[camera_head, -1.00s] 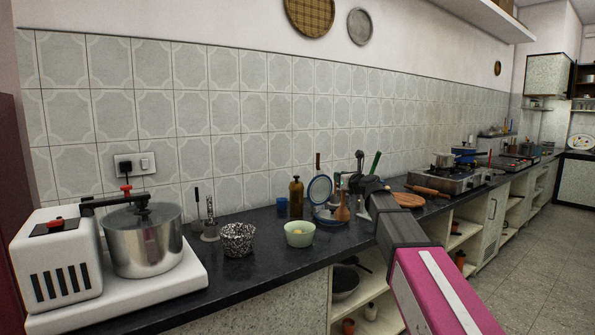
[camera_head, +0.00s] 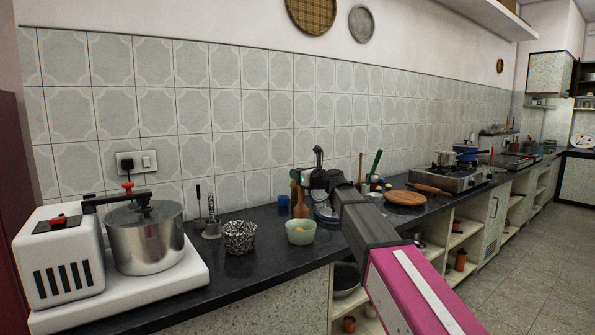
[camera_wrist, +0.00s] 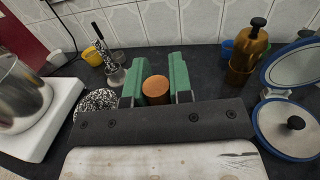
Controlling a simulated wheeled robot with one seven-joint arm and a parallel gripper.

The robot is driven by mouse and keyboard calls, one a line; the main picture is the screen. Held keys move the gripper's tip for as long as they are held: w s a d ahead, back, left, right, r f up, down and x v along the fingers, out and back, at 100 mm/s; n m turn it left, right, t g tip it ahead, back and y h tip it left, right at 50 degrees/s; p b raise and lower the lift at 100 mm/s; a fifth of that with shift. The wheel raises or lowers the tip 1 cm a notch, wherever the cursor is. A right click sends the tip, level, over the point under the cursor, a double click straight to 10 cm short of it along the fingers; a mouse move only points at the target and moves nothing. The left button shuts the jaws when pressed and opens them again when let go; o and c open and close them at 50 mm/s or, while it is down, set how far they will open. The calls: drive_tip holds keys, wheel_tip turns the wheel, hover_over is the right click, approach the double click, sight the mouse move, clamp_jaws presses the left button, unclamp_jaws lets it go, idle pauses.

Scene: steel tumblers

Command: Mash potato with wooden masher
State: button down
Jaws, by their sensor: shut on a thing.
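My gripper (camera_head: 304,177) is shut on the wooden masher (camera_head: 300,206), which hangs roughly upright with its thick end down. In the wrist view the masher's round brown end (camera_wrist: 155,86) shows between the two green fingers of my gripper (camera_wrist: 154,82). A pale green bowl (camera_head: 300,238) stands on the counter with a yellowish potato (camera_head: 300,228) in it. In the head view the masher's lower end appears just above the bowl's rim; I cannot tell whether it is directly over the bowl. The bowl is hidden in the wrist view.
A black-and-white speckled bowl (camera_head: 239,236) stands left of the green bowl. A brown bottle (camera_wrist: 250,52) and a blue cup (camera_head: 283,205) stand behind. A lidded pan (camera_wrist: 292,126) is at the right. A white machine with a steel drum (camera_head: 146,242) fills the counter's left end.

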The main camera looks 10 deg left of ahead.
drive_tip(key=shift+f, duration=4.05)
drive_tip(key=shift+r, duration=1.95)
idle(0.3)
